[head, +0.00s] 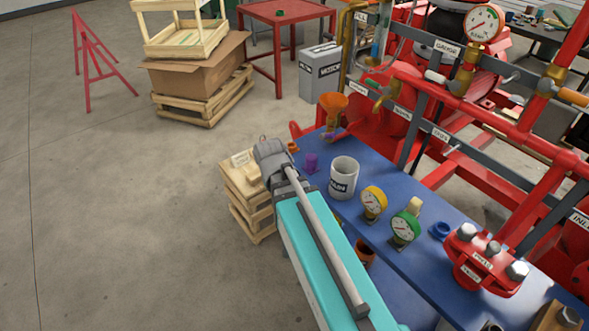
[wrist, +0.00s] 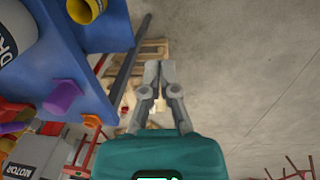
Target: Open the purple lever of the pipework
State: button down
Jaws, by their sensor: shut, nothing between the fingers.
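My gripper (wrist: 160,72) is shut and empty in the wrist view, its fingertips together over wooden crates and concrete floor. In the head view my arm's grey end is beside the left edge of the blue bench (head: 408,190), and the fingers cannot be made out clearly. The red pipework (head: 500,125) stands apart from it on the right.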

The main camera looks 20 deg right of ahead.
jog(key=shift+s+a+m+y, duration=0.3)
jog(key=shift+s+a+m, duration=0.35)
jog(key=shift+s, duration=0.2)
jog(key=shift+s+a+m+y, duration=0.3)
jog(key=shift+s+a+m, duration=0.3)
jog(key=shift+s, duration=0.2)
jog(key=shift+s, duration=0.1)
